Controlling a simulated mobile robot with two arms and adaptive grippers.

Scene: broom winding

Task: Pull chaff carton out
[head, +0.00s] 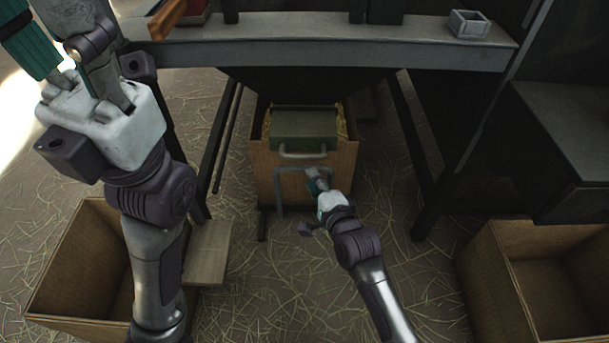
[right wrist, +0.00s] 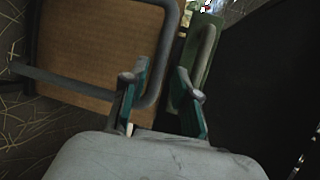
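The chaff carton (head: 268,168) is a brown open box on the floor under the bench. Straw shows at its top, around a green box (head: 304,128) with a pale handle. A grey bent bar (head: 281,192) crosses the carton's front. My right gripper (head: 315,183) is in front of the carton's lower right part. In the right wrist view its teal fingers (right wrist: 160,92) are apart, with the bar close by; I cannot tell whether they touch it. The carton (right wrist: 95,45) fills the upper left there. My left gripper (head: 60,45) is raised at the upper left, fingers apart, tips partly cut off.
The bench beam (head: 330,55) and dark legs frame the carton. A small grey tray (head: 468,24) stands on the beam. Open boxes stand at lower left (head: 75,265) and lower right (head: 490,275).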

